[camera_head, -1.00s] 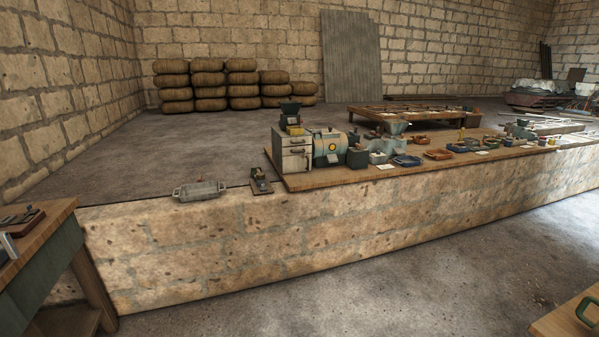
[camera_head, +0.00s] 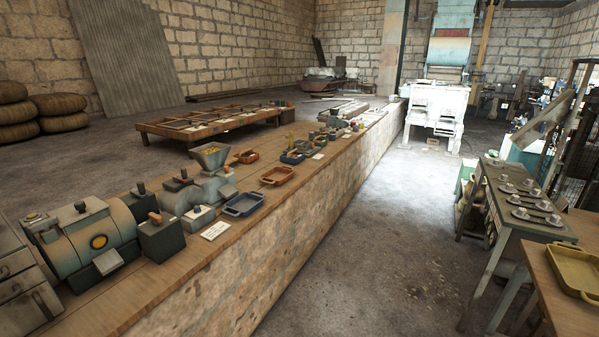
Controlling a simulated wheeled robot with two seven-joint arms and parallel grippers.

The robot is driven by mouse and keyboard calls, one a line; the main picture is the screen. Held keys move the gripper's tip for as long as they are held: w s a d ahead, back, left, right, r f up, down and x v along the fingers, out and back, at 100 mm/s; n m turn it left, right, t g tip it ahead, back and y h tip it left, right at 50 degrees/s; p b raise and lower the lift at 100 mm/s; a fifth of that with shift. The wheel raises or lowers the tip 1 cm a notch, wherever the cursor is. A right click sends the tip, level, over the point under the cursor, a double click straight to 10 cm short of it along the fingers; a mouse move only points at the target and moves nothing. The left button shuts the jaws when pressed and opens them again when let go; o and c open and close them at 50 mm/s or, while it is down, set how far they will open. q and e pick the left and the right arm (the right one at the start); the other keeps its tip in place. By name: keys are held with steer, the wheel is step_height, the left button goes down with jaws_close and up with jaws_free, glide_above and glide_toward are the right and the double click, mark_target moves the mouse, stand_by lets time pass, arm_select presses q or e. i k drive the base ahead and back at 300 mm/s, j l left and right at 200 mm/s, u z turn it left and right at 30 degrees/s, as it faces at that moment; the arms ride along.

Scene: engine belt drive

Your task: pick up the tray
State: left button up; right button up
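Several trays are in view, and I cannot tell which one the task names. An olive-yellow tray (camera_head: 577,268) with a raised rim lies on a wooden table at the right edge, partly cut off by the frame. A blue tray (camera_head: 243,205) lies on the long bench at centre left. An orange-brown tray (camera_head: 277,176) lies just behind it. Neither of my grippers is in view.
The long wood-topped stone bench (camera_head: 175,272) runs away from the lower left, with machines on it. A green metal table (camera_head: 505,212) with several small round pieces stands at the right. The concrete floor (camera_head: 385,240) between them is clear.

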mark_target(277, 176)
steer(key=i+l+z, duration=0.2)
steer(key=i+z, duration=0.3)
steer(key=i, duration=0.25)
steer(key=i+j+z, duration=0.1)
steer(key=i+z, duration=0.35)
steer(key=i, duration=0.3)
